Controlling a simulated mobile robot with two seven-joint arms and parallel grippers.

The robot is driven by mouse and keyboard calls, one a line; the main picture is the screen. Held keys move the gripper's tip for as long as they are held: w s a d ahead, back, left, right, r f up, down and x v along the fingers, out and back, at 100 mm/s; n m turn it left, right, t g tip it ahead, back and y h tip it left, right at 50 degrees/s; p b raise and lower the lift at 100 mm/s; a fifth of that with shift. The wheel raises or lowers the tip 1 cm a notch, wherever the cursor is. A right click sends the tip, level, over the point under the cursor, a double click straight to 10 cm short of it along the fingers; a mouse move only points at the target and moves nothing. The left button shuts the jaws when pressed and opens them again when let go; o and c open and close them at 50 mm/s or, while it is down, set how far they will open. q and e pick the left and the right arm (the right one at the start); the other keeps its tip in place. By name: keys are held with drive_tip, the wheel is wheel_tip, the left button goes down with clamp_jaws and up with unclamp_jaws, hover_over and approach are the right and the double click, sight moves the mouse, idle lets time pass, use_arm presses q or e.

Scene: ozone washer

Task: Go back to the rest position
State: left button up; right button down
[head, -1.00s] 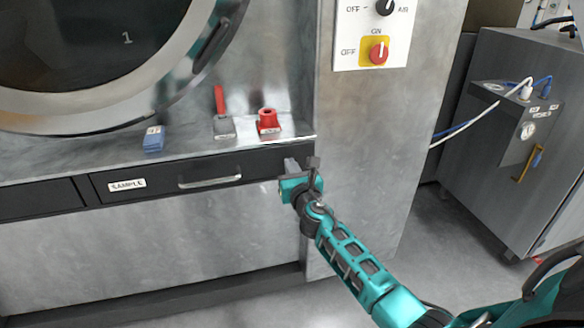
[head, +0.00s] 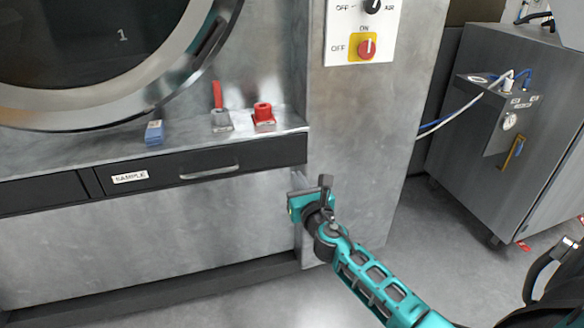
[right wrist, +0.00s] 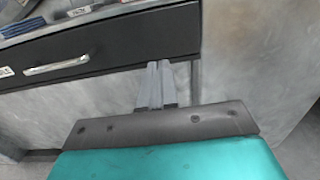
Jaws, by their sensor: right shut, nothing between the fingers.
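My right gripper (head: 310,190) is in front of the machine's lower metal panel, below and right of the black drawer marked SAMPLE (head: 262,155). It is shut and holds nothing. In the right wrist view its two grey fingers (right wrist: 156,84) lie together, with the drawer front (right wrist: 130,42) behind them. The drawer is closed, and its handle (head: 209,172) is to the left of the gripper, apart from it. My left gripper is not in view.
A blue block (head: 154,133), a grey piece with a red handle (head: 221,120) and a red piece (head: 264,115) stand on the ledge above the drawer. A switch panel (head: 345,14) is above right. A grey cabinet (head: 480,130) with cables stands right. Floor between is clear.

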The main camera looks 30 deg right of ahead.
use_arm(q)
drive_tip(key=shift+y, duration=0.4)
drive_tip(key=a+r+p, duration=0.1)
drive_tip(key=p, duration=0.1)
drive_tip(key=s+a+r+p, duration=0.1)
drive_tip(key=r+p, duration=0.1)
drive_tip(key=p, duration=0.1)
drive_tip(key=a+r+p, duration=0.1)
drive_tip(key=p, duration=0.2)
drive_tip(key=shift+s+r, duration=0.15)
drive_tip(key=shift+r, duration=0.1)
use_arm(e)
drive_tip(key=s+a+f+m+g+y, duration=0.3)
drive_tip(key=s+a+m, duration=0.5)
drive_tip(key=s+m, duration=0.4)
drive_tip(key=s+a+f+m+g+y, duration=0.3)
drive_tip(key=s+a+m, duration=0.6)
drive_tip(key=m, duration=0.9)
drive_tip(key=s+y, duration=0.1)
drive_tip(key=s, duration=0.1)
drive_tip(key=shift+s+a+f+g, duration=0.3)
drive_tip(key=shift+s+f, duration=0.1)
